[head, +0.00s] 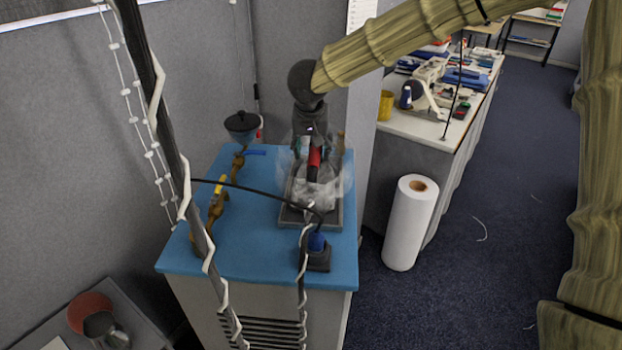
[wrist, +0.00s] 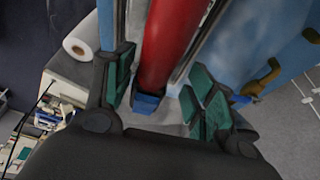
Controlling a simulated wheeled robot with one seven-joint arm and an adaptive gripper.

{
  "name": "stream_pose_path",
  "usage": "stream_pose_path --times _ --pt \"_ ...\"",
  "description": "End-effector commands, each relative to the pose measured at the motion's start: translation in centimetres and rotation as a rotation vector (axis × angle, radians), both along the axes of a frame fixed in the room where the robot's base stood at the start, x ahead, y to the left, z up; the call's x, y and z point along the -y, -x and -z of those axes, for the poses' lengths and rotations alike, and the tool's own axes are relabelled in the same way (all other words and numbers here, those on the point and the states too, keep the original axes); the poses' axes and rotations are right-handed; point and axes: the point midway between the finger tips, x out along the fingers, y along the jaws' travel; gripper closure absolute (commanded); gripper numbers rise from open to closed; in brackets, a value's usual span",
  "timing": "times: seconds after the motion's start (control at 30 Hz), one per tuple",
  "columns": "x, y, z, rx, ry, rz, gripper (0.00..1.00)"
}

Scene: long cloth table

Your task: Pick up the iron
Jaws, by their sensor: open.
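The iron (head: 315,172) seems to be the item with a red and black handle standing on a grey tray (head: 334,217) on the blue cabinet top; its lower body is pale and hard to make out. In the wrist view its red handle (wrist: 168,42) runs from the top edge down between my fingers, ending in a blue part (wrist: 146,104). My gripper (head: 317,146) is open, pointing down right over the handle. In the wrist view its green-padded fingers (wrist: 158,78) stand on either side of the handle, with gaps visible. My wrist hides part of the iron in the head view.
Dark cables cross in front. A white roll (head: 410,222) stands on the floor at right, beside a cluttered long table (head: 420,127).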

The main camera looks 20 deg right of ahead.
Motion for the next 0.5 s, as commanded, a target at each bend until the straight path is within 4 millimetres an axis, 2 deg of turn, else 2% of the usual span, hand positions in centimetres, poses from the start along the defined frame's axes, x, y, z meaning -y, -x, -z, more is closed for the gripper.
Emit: stream_pose_path --times 0.17,0.33,0.37,0.5 --pt "0.3 0.7 0.1 0.007 0.000 0.001 0.45" --pt "0.3 0.1 0.5 0.002 0.000 0.001 0.45" --pt "0.3 -0.1 0.6 0.001 0.000 0.001 0.48" --pt "0.1 -0.5 0.9 -0.003 0.000 -0.002 0.74"
